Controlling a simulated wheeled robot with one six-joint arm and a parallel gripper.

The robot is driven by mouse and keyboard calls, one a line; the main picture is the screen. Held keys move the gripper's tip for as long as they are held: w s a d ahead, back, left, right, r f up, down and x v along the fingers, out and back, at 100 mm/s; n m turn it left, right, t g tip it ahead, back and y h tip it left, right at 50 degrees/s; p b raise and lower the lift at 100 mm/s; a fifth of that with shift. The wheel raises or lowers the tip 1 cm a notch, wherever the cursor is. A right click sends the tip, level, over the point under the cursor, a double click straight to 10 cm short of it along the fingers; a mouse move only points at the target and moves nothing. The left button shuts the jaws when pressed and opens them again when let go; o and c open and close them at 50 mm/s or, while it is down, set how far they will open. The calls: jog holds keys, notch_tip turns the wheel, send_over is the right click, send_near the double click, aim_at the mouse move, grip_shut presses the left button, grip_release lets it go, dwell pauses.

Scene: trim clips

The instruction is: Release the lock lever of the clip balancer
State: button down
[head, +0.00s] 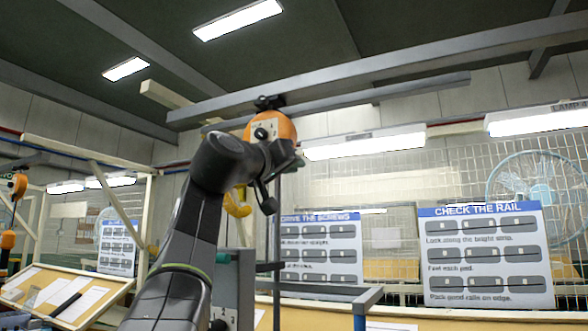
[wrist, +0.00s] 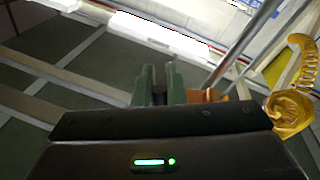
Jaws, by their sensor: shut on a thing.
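The clip balancer (head: 284,127) is a round orange housing with a pale plate, hung under the overhead beam. A small part of its orange body shows in the wrist view (wrist: 207,96), behind and right of the fingers. My gripper (wrist: 158,80) is raised right at the balancer, partly hidden by my wrist in the head view. Its green fingers are closed on a small dark piece, which I take to be the lock lever. The lever is mostly hidden between the fingers, and its position cannot be read.
A yellow coiled piece (wrist: 291,105) is close to the right of the fingers in the wrist view. The grey beam (head: 330,90) runs just above the balancer. Sign boards (head: 488,254) and a fan (head: 535,185) stand to the right. A sloped board with papers (head: 65,297) is at left.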

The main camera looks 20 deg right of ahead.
jog(key=shift+w+a+f+m+g, duration=0.15)
jog(key=shift+m+g, duration=0.1)
jog(key=shift+m, duration=0.7)
jog(key=shift+w+a+f+m+g, duration=0.15)
jog(key=shift+m+g, duration=0.1)
jog(key=shift+m, duration=0.7)
jog(key=shift+d+r, duration=0.1)
jog(key=c, duration=1.5)
grip_release()
jog(key=b+v, duration=0.3)
jog(key=v, duration=1.1)
jog(key=shift+w+d+r, duration=0.1)
jog(key=shift+w+d, duration=0.05)
